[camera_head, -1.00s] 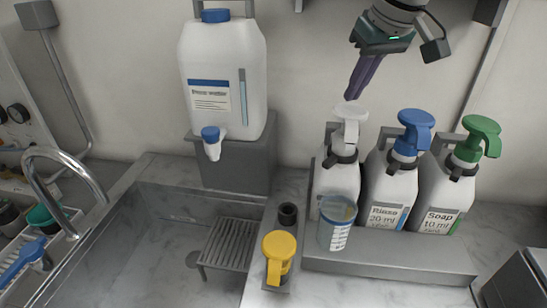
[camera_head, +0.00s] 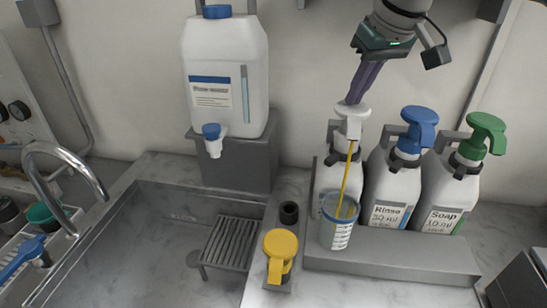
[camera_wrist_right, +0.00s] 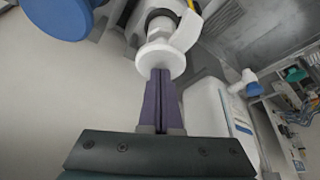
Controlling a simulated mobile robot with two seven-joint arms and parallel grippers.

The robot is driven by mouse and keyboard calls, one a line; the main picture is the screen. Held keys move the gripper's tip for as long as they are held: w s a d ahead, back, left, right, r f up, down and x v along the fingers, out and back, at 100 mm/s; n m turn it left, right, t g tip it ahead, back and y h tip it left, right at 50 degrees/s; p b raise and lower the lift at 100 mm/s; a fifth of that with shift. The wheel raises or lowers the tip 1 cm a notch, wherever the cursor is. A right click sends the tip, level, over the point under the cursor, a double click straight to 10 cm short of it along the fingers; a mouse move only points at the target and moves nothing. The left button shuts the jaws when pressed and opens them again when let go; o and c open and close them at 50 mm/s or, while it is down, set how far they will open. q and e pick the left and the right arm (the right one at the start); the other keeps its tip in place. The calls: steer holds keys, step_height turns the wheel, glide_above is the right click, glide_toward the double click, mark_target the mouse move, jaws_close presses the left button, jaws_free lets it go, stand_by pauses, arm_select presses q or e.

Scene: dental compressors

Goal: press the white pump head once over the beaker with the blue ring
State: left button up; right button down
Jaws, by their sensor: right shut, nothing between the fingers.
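The white pump head (camera_head: 351,117) tops the leftmost bottle in a grey rack. My right gripper (camera_head: 352,99) is shut and empty, with its purple fingertips on top of the white pump head. In the right wrist view, the closed fingers (camera_wrist_right: 161,78) meet the round white cap (camera_wrist_right: 160,58). A yellow stream (camera_head: 347,175) runs from the white spout down into the beaker with the blue ring (camera_head: 339,225), which stands in front of that bottle. My left gripper is not in view.
Blue-headed (camera_head: 418,128) and green-headed (camera_head: 484,134) pump bottles stand close on the right. A sink (camera_head: 170,240) and a large rinse water canister (camera_head: 225,75) are at left.

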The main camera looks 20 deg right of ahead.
mark_target(356, 107)
steer(key=shift+f+b, duration=1)
steer(key=shift+f, duration=0.75)
steer(key=shift+r, duration=0.1)
steer(key=shift+r+p, duration=0.2)
steer(key=shift+p, duration=0.1)
steer(key=shift+r+p, duration=2.1)
steer(key=shift+p, duration=0.1)
steer(key=shift+r, duration=0.1)
step_height(356, 107, up, 6)
steer(key=p, duration=0.6)
